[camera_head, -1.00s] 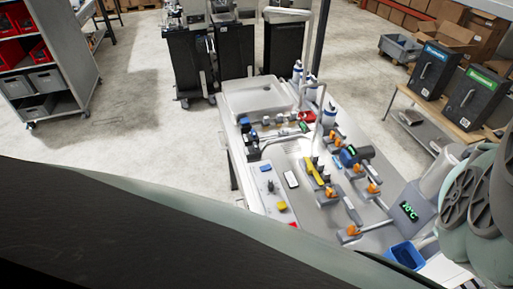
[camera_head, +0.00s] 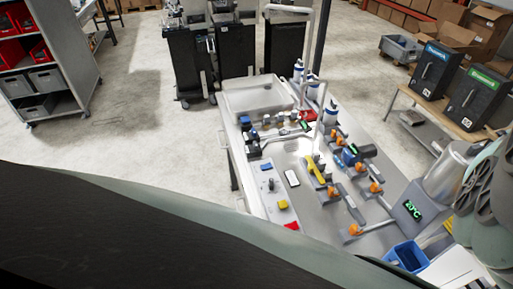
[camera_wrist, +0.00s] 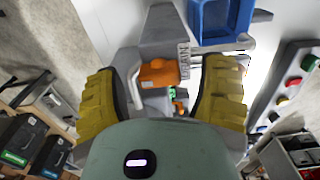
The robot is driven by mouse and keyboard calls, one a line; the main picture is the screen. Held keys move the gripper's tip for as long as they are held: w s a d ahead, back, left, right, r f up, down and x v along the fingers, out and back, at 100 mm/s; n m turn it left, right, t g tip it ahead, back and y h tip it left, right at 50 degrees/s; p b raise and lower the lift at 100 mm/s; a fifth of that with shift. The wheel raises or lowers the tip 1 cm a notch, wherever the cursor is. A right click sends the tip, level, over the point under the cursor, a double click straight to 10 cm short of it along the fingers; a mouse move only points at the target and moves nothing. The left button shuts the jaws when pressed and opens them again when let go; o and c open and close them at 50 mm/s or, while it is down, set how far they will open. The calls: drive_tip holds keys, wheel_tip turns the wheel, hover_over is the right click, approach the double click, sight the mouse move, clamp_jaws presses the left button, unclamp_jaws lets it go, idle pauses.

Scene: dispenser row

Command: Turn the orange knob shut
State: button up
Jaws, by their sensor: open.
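Several orange knobs sit on grey pipe fittings on the bench; the nearest knob (camera_head: 355,229) is at its front. The gripper is open, with a gap on each side of the knob. I cannot tell for certain which knob in the head view this is. The gripper itself does not show clearly in the head view.
A blue bin (camera_head: 405,257) stands near the front knob; it also shows in the wrist view (camera_wrist: 222,18). A grey box with a green display (camera_head: 412,210) is close by. A yellow handle (camera_head: 315,170) and a panel with coloured buttons (camera_head: 282,204) are farther left.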

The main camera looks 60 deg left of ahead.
drive_tip(key=c, duration=1.2)
